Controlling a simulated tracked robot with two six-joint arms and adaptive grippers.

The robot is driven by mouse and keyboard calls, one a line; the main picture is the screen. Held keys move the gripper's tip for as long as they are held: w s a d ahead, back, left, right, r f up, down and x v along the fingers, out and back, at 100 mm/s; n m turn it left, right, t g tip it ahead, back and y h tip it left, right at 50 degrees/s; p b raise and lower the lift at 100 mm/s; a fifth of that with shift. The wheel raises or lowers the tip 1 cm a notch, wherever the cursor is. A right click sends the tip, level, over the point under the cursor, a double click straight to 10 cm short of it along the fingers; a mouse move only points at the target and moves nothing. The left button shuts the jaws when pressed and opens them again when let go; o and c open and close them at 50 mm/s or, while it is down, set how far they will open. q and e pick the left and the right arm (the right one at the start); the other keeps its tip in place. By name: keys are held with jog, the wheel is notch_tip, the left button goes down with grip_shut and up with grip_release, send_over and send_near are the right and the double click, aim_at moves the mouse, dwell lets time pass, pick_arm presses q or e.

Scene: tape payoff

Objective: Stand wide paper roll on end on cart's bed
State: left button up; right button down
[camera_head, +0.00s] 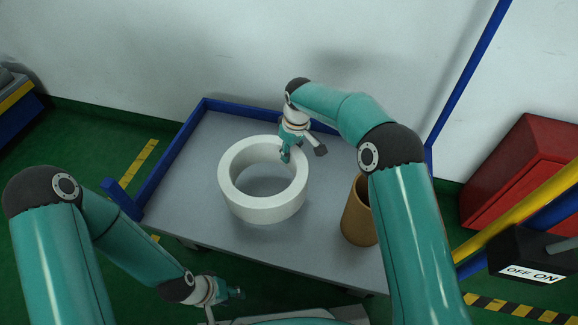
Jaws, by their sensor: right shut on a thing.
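The wide white paper roll (262,207) is over the grey bed of the cart (205,155), with its round hole facing up. It looks upright on its end; I cannot tell for sure whether its lower face touches the bed. My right gripper (286,155) reaches in from behind and is shut on the roll's far right wall. Part of that rim is hidden by the fingers. My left gripper (236,293) is low in the picture, in front of the cart's near edge, away from the roll. Its fingers are too small to read.
A brown tube (358,215) stands on the bed right of the roll, partly behind my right arm. Blue rails (165,160) edge the bed. A red cabinet (525,170) and an off/on switch box (530,262) are at right. The bed's left part is clear.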

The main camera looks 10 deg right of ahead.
notch_tip(320, 180, down, 6)
jog(key=shift+r+b, duration=0.25)
jog(key=shift+b, duration=0.9)
jog(key=c, duration=0.8)
grip_release()
jog(key=shift+f, duration=0.1)
jog(key=r+p, duration=0.1)
jog(key=r, duration=0.2)
jog(key=r+p, duration=0.2)
jog(key=r, duration=0.2)
jog(key=s+r+p, duration=0.1)
jog(key=r+p, duration=0.1)
jog(key=r, duration=0.2)
jog(key=shift+d, duration=0.4)
jog(key=shift+s+r, duration=0.1)
jog(key=shift+r, duration=0.4)
jog(key=shift+s, duration=0.1)
